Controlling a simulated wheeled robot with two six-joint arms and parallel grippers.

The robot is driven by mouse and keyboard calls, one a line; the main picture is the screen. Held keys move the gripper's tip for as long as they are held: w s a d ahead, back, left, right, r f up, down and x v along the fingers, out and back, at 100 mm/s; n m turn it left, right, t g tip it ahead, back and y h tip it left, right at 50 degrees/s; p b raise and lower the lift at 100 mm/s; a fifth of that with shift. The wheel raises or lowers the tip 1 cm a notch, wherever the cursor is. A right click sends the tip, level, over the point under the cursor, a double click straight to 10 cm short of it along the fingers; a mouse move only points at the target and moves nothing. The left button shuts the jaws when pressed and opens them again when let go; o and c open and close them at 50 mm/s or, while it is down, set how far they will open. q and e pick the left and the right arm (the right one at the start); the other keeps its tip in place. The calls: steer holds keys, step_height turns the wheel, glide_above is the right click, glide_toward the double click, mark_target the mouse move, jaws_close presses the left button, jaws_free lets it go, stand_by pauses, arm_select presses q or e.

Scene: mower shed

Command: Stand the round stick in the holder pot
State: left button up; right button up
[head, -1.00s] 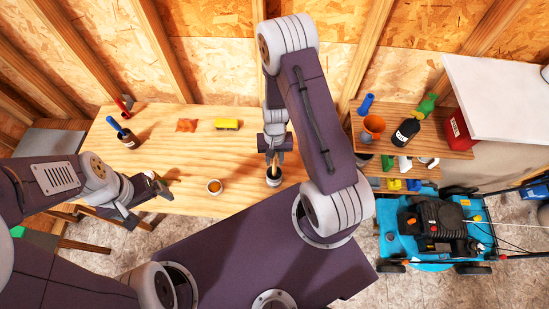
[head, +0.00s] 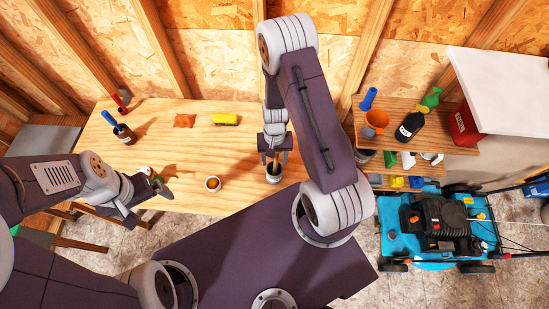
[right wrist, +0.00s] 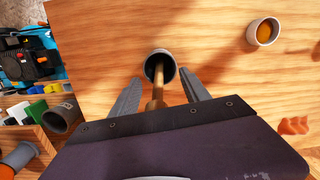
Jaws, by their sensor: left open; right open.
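The holder pot (head: 273,178) is a small dark-mouthed grey cup near the front edge of the wooden bench. The round stick (right wrist: 156,88) is brown, and its far end is inside the mouth of the pot (right wrist: 174,73) in the right wrist view. Its near end is hidden behind the gripper body. My right gripper (head: 275,158) is over the pot and open, with one finger on each side of the stick and gaps between. My left gripper (head: 160,188) is open and empty by the bench's front left edge.
A white cup with amber contents (head: 213,184) stands left of the pot. A dark container with a blue-handled tool (head: 125,136), an orange item (head: 184,121) and a yellow block (head: 226,119) are further back. Shelves (head: 455,147) and a blue mower (head: 400,245) are at right.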

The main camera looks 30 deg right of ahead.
step_height(320, 180, up, 9)
steer(key=shift+w+d+b, duration=0.25)
steer(key=shift+w+b, duration=0.05)
steer(key=shift+w, duration=0.1)
stand_by(0.7)
steer(key=s+a+n+t+b, duration=0.2)
steer(key=s+a+n+b, duration=0.1)
steer(key=b, duration=0.5)
steer(key=shift+s+r+n+b, duration=0.2)
steer(key=shift+s+n+b, duration=0.35)
steer(key=shift+s, duration=0.7)
